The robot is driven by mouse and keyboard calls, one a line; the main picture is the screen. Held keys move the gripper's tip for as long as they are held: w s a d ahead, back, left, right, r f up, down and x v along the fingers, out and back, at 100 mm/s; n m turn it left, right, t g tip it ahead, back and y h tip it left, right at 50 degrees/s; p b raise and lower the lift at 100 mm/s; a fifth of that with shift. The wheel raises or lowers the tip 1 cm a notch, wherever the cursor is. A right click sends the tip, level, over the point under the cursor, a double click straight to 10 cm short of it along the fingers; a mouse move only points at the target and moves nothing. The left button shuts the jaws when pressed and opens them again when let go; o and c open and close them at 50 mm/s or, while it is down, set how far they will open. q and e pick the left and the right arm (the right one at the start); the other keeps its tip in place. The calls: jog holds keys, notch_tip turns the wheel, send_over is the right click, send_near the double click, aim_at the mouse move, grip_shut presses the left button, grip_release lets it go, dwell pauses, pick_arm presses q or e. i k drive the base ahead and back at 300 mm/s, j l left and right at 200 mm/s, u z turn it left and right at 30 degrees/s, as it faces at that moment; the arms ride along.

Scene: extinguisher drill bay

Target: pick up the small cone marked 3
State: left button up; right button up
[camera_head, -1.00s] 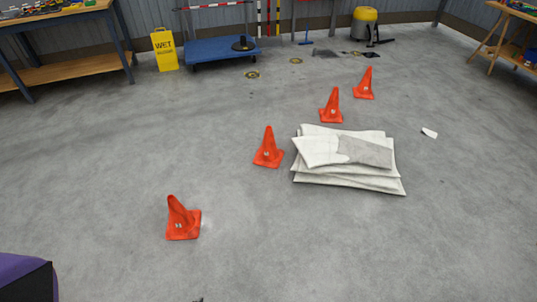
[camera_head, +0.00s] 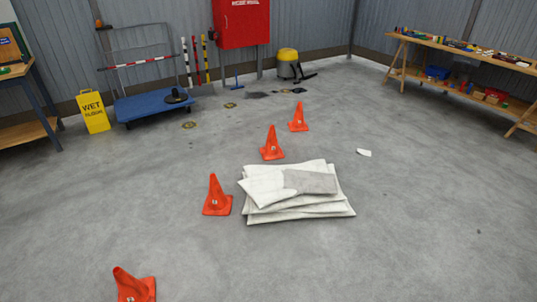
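Four orange cones stand in a slanting row on the grey floor. The nearest cone (camera_head: 134,287) is at the bottom left, its base cut by the picture edge. Another cone (camera_head: 217,196) stands left of a stack of white sheets. A third cone (camera_head: 271,144) stands just behind the stack, and the farthest cone (camera_head: 298,118) is behind it to the right. Each has a small pale label low on its front, too small to read, so I cannot tell which is marked 3. Neither of my grippers is in view.
The stack of white sheets (camera_head: 296,212) lies beside the cones. A blue trolley (camera_head: 153,106), yellow wet-floor sign (camera_head: 94,111), red cabinet (camera_head: 242,23) and yellow vacuum (camera_head: 288,64) are at the back. A workbench (camera_head: 470,52) stands right. The right foreground floor is clear.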

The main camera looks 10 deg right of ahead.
aim_at(298, 124)
jog(key=u, duration=1.4)
jog(key=z, duration=2.45)
jog(key=i+z, duration=0.3)
jog(key=i, duration=0.25)
jog(key=i+z, duration=0.35)
jog(key=i, duration=0.25)
